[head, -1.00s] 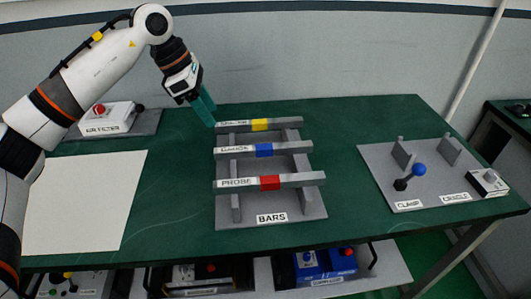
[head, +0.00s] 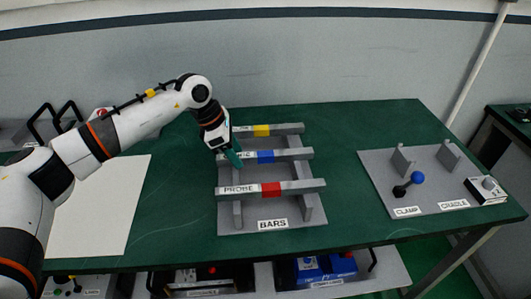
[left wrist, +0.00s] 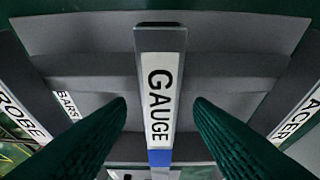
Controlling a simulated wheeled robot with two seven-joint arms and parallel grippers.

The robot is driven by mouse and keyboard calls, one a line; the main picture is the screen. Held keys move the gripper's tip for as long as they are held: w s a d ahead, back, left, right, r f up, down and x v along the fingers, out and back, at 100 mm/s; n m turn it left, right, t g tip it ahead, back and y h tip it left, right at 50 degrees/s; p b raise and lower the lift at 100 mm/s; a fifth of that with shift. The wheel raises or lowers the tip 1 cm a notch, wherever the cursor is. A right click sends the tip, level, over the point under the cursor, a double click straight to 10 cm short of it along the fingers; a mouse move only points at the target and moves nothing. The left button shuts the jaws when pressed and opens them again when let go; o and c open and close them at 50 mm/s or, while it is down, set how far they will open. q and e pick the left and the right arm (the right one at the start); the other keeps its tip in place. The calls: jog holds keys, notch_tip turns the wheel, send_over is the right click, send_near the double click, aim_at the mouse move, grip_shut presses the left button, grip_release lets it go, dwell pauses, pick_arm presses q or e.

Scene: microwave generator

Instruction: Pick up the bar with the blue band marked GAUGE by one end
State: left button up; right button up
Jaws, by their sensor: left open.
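The bar with the blue band (head: 292,155) lies across the rack between two other bars. In the left wrist view its white label reads GAUGE (left wrist: 159,85), with the blue band below it. My left gripper (head: 233,158) is at the left, labelled end of this bar and hides part of its label in the head view. In the left wrist view the green fingers of my left gripper (left wrist: 160,105) are open, one on each side of the bar with gaps visible. I cannot tell how far they are above it. My right gripper is not in view.
The yellow-banded bar (head: 285,129) lies behind and the red-banded PROBE bar (head: 300,186) in front. The rack base (head: 245,222) is labelled BARS. A clamp and cradle plate (head: 430,200) stands at right. A white sheet (head: 110,205) lies at left.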

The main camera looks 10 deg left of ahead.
pick_arm(q)
jog(key=shift+d+f, duration=0.1)
jog(key=shift+f, duration=0.1)
grip_shut()
jog(key=shift+w+r, duration=0.1)
jog(key=shift+r, duration=0.05)
